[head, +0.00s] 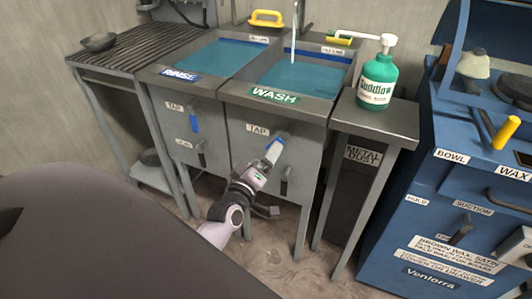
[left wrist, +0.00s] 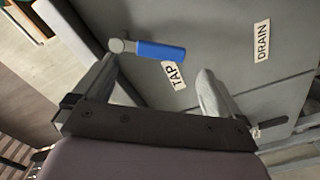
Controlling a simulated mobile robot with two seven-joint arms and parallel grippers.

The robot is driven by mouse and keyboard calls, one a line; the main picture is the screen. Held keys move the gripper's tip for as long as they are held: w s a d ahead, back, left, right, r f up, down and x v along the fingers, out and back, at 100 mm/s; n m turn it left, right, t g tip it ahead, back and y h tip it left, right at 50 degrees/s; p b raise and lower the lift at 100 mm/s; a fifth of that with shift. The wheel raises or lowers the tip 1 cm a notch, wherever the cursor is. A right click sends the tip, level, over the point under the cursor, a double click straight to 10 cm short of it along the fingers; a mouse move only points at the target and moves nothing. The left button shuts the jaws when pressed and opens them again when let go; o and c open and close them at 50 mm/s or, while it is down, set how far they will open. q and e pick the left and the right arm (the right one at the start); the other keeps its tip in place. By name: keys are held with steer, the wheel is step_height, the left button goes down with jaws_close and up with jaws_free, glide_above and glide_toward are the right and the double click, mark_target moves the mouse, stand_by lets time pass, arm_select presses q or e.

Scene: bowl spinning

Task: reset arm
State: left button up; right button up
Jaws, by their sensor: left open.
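My left gripper (head: 262,168) is low in front of the wash basin's front panel, by the wash tap's blue handle (head: 274,150). In the left wrist view its two fingers (left wrist: 160,75) are spread apart with nothing clamped between them. A tap with a blue handle (left wrist: 160,50) shows just past the fingertips there, beside a TAP label (left wrist: 173,75). The left fingertip overlaps the tap's base in that view; I cannot tell whether they touch. My right gripper is not in view.
The rinse basin (head: 180,88) has its own blue tap handle (head: 194,120). A small bowl (head: 98,42) sits on the slatted rack (head: 130,58). A green soap bottle (head: 377,82) stands right of the wash basin (head: 285,98). A blue polishing machine (head: 425,235) is at right.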

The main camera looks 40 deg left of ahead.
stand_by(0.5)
arm_select(q)
steer(key=s+d+f+m+g+h+p, duration=0.1)
steer(key=s+d+m+g+h+p, duration=0.2)
steer(key=s, duration=0.7)
steer(key=s+d+f+m+g+h+p, duration=0.1)
steer(key=s+d+m+g+h+p, duration=0.2)
steer(key=s+d+m+p, duration=0.5)
steer(key=s+d+m+g, duration=0.1)
steer(key=s+d+m, duration=0.1)
steer(key=d+m, duration=0.2)
steer(key=shift+s+d+f+m+h, duration=0.2)
steer(key=shift+f+m+h, duration=0.1)
steer(key=shift+m, duration=0.2)
stand_by(4.8)
